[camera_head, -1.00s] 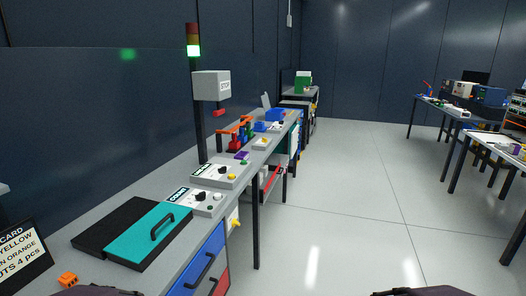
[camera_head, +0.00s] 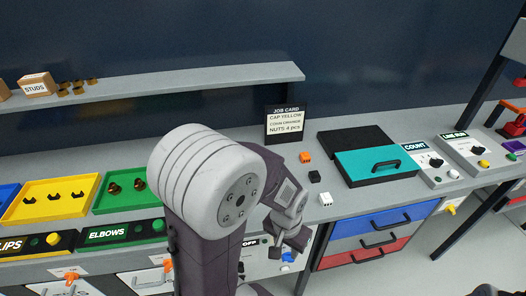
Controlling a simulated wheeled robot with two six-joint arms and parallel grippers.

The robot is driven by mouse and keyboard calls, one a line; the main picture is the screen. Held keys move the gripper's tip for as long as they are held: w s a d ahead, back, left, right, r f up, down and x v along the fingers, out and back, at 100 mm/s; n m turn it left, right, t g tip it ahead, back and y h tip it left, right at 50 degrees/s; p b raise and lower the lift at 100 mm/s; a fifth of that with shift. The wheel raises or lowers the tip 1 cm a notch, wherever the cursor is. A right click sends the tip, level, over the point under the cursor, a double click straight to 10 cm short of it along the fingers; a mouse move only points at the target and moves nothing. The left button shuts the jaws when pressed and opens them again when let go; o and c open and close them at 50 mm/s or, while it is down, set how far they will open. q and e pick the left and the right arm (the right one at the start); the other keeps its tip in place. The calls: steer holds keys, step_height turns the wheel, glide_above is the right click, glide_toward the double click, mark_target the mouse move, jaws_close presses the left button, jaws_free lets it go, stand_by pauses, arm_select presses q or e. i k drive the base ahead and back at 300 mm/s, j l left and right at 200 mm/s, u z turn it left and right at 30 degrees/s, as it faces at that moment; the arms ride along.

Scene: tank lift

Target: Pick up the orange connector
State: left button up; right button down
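The small orange connector (camera_head: 305,157) lies on the grey bench top, just right of and in front of the black job card (camera_head: 285,125). A black connector (camera_head: 314,176) and a white connector (camera_head: 326,198) lie in a row nearer the bench's front edge. My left arm rises from the bottom of the view, and its gripper (camera_head: 288,240) points down near the bench's front edge, apart from the orange connector. Its fingers are small and partly hidden, so their opening is unclear.
A case with a teal panel and black handle (camera_head: 382,162) stands right of the connectors, with a COUNT box (camera_head: 432,165) beyond it. Yellow (camera_head: 50,200) and green (camera_head: 128,190) trays are at left. A shelf (camera_head: 190,80) runs above the bench. Drawers (camera_head: 375,222) are below.

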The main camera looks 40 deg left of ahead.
mark_target(305, 157)
steer(key=u, duration=0.9)
steer(key=i+u, duration=0.15)
steer(key=u, duration=0.3)
steer(key=i+u, duration=0.15)
steer(key=u, duration=0.25)
steer(key=i+l+u, duration=0.1)
steer(key=u, duration=0.35)
steer(key=i+l, duration=0.05)
